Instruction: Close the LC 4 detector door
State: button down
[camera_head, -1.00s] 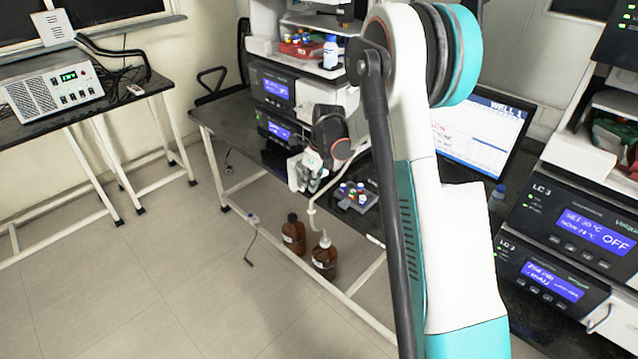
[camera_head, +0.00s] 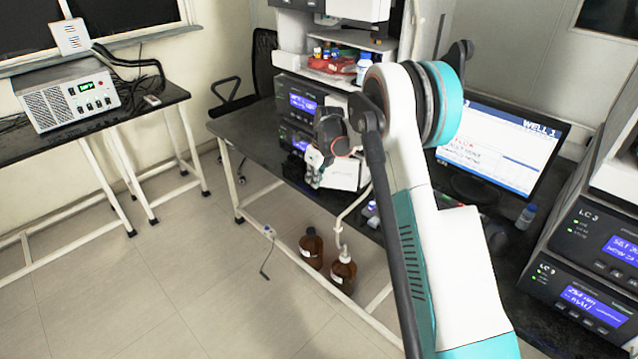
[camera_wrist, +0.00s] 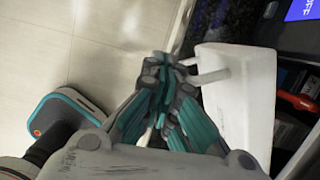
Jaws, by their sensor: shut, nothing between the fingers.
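The detector door is a white panel (camera_wrist: 240,105) in the wrist view, standing open, with a short white handle (camera_wrist: 212,77) pointing toward my gripper. In the head view, a white panel (camera_head: 344,175) that appears to be this door shows at the front of the far stack, partly behind my gripper. My gripper (camera_wrist: 165,68) is shut and empty, with its fingertips just left of the handle; I cannot tell whether they touch it. In the head view my gripper (camera_head: 316,172) is small and partly hidden by my wrist. No LC 4 label is readable.
The far stack's dark modules (camera_head: 303,102) stand on a black bench (camera_head: 245,130). A monitor (camera_head: 500,145) and the LC 3 stack (camera_head: 600,245) are to the right. Brown bottles (camera_head: 311,248) stand below the bench. Floor at left is open. Tubing hangs by my gripper.

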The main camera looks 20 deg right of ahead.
jog(key=shift+m, duration=0.7)
jog(key=shift+w+d+p, duration=0.1)
jog(key=shift+w+d, duration=0.15)
jog(key=shift+w, duration=0.6)
jog(key=shift+w+d+p, duration=0.1)
jog(key=shift+w+d, duration=0.2)
jog(key=shift+w, duration=0.55)
jog(key=shift+w+d+p, duration=0.1)
jog(key=shift+w+d, duration=0.15)
jog(key=shift+w, duration=0.6)
jog(key=shift+s, duration=0.1)
